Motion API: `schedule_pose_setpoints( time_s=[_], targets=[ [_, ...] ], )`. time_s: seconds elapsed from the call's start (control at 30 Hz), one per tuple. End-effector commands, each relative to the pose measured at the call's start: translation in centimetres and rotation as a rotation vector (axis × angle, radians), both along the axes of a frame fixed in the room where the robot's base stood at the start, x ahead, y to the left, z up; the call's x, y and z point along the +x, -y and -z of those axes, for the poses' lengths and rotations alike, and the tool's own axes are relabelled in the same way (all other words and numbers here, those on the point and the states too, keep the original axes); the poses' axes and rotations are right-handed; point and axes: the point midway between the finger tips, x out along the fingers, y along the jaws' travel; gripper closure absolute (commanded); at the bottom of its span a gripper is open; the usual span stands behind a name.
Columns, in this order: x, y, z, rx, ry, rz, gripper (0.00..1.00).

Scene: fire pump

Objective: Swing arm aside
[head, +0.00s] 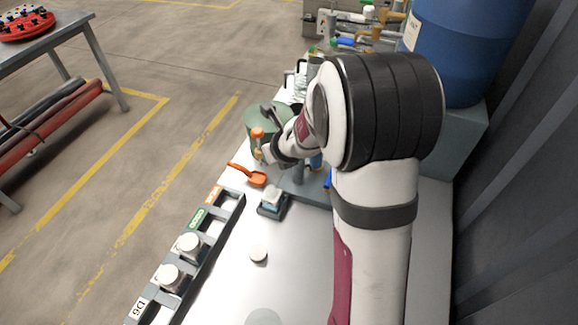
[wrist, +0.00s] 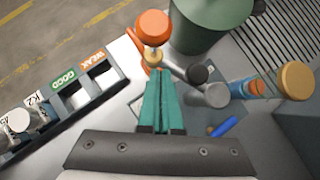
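An orange knob (wrist: 154,26) on a short pale stem stands just beyond my fingertips in the wrist view. A brass-coloured piece (wrist: 153,58) sits below it, and a grey bar with dark round ends (wrist: 197,73) runs to its right. I cannot tell which part is the swinging arm. My gripper (wrist: 162,76) has teal fingers lying close together, with the tips by the brass piece. No object shows between them, and contact is unclear. In the head view the orange knob (head: 257,133) shows left of my wrist, in front of a green pot; my arm hides what lies behind.
A green pot (wrist: 212,22) stands close beyond the knob. A labelled rack (head: 195,245) with white-capped jars lies along the table's left edge. An orange scoop (head: 257,178) and a small scale-like box (head: 272,203) lie nearby. A blue drum (head: 465,50) stands at the back right.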

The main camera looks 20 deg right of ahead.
Motion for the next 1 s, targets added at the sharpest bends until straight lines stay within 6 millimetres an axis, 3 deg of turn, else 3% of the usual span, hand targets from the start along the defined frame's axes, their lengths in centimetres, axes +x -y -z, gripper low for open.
schedule_pose_setpoints(
  time_s=[0.5, 1.0],
  targets=[
    [3.2, 0.6, 0.0, 0.001, -0.001, 0.001, 1.00],
    [4.2, 1.1, 0.0, 0.001, -0.001, 0.001, 1.00]
  ],
)
